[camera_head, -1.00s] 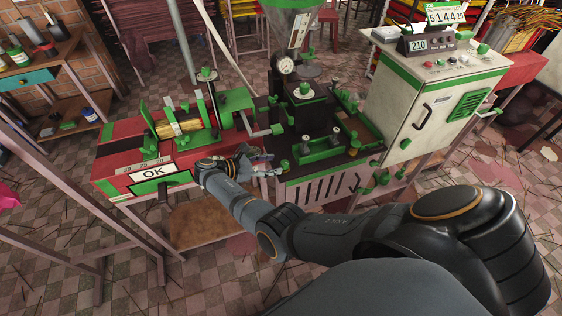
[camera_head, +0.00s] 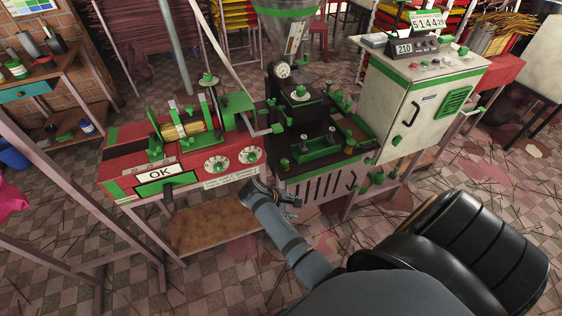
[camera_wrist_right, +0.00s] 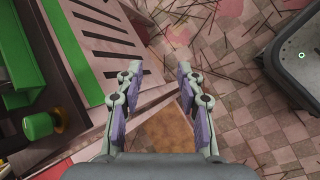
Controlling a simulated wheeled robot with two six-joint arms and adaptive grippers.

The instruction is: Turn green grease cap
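Several green caps and knobs show on the machine in the camera_head view, and I cannot tell which is the grease cap. One round green cap (camera_head: 300,91) sits on top of the dark central block below the gauge. In the wrist view a green cap (camera_wrist_right: 41,125) stands at the lower left, apart from the fingers. My right gripper (camera_head: 287,203) is below the front edge of the machine, and its fingers are small in this view. In the wrist view my right gripper (camera_wrist_right: 159,78) is open and empty. My left gripper is out of view.
A slatted front panel (camera_head: 322,184) lies beside my right gripper and left of the fingers in the wrist view. A white control cabinet (camera_head: 418,105) stands right. Tiled floor (camera_head: 240,285) is open in front.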

